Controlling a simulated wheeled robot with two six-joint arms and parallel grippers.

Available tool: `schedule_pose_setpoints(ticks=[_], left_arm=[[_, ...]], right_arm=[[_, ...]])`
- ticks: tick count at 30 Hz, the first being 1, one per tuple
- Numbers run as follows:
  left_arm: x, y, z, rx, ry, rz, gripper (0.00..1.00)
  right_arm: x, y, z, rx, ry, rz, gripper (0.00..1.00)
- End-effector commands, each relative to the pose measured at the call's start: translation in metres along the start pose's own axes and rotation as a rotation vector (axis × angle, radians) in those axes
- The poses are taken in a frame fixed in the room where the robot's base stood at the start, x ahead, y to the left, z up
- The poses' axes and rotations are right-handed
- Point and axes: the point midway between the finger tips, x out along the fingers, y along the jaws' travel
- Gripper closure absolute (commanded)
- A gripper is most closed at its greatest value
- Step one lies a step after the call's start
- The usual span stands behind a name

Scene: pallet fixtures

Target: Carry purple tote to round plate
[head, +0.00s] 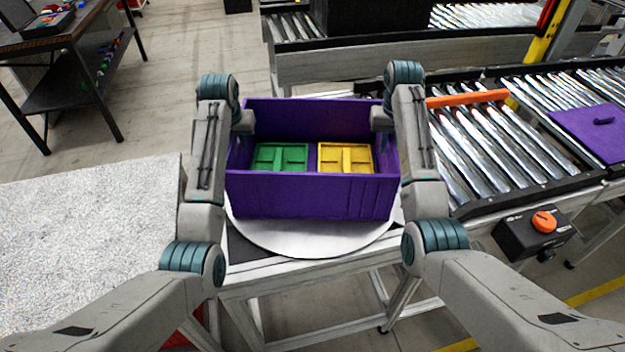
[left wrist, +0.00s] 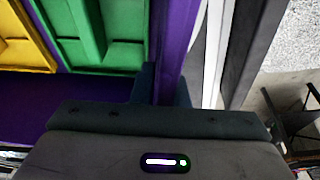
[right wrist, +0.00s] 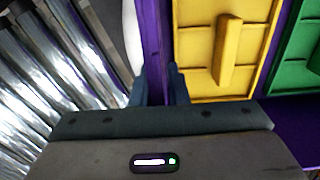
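The purple tote (head: 310,199) is upright over the round plate (head: 305,242), whose pale front rim shows below it. I cannot tell whether the tote rests on the plate or hangs just above it. Inside lie a green part (head: 279,158) and a yellow part (head: 345,158). My left gripper (head: 243,128) is shut on the tote's left wall, with its fingers on both sides of the wall (left wrist: 177,45) in the left wrist view. My right gripper (head: 381,122) is shut on the right wall, which also shows between its fingers in the right wrist view (right wrist: 153,50).
A roller conveyor (head: 490,140) adjoins on the right, with an orange bar (head: 467,99) and a purple lid-like panel (head: 592,132). A control box with an orange knob (head: 543,222) sits on its near side. A speckled pale surface (head: 85,235) lies left. A dark table stands back left.

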Motion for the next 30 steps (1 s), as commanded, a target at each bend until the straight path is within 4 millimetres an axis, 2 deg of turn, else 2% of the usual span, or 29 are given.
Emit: schedule_pose_setpoints(ticks=[1, 2, 11, 14, 24, 30], left_arm=[[-0.001, 0.0, 0.0, 0.0, 0.0, 0.0, 0.75], [-0.001, 0.0, 0.0, 0.0, 0.0, 0.0, 0.71], [-0.003, 0.0, -0.001, 0.0, 0.001, 0.0, 0.71], [-0.012, 0.0, -0.001, 0.0, 0.003, 0.0, 0.71], [-0.066, 0.0, -0.001, 0.0, 0.003, 0.0, 0.71], [-0.077, 0.0, 0.0, 0.0, 0.001, 0.0, 0.71]], right_arm=[[-0.002, 0.0, 0.0, 0.0, 0.0, 0.0, 0.75], [-0.002, 0.0, 0.0, 0.0, 0.0, 0.0, 0.71], [-0.001, 0.0, 0.0, 0.0, 0.0, 0.0, 0.71], [-0.001, 0.0, 0.0, 0.0, 0.0, 0.0, 0.71], [-0.001, 0.0, 0.0, 0.0, 0.0, 0.0, 0.71], [-0.001, 0.0, 0.0, 0.0, 0.0, 0.0, 0.71]])
